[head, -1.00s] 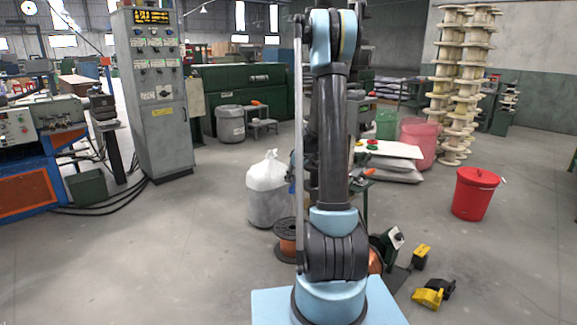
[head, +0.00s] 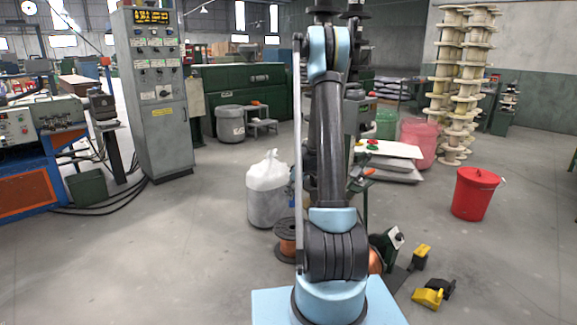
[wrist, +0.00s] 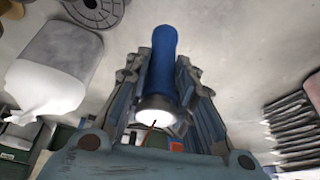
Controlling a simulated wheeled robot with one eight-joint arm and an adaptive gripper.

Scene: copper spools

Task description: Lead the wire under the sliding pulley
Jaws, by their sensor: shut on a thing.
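In the wrist view my gripper (wrist: 162,60) is shut on a blue cylinder (wrist: 160,70) with a bright silver end. The fingers press on it from both sides. A thin copper-coloured strand (wrist: 153,127), which looks like wire, shows at the silver end; I cannot tell where it runs. In the head view my arm hides the gripper. A copper spool (head: 286,238) stands on the floor left of my arm's base, and another copper-coloured part (head: 375,261) shows partly on the right. I cannot make out the sliding pulley.
A white sack-topped bin (head: 267,195) stands left of my arm. Black and yellow items (head: 428,298) lie at the front right, with a red bin (head: 475,193) beyond. A grey control cabinet (head: 155,100) stands at the left. The left foreground floor is clear.

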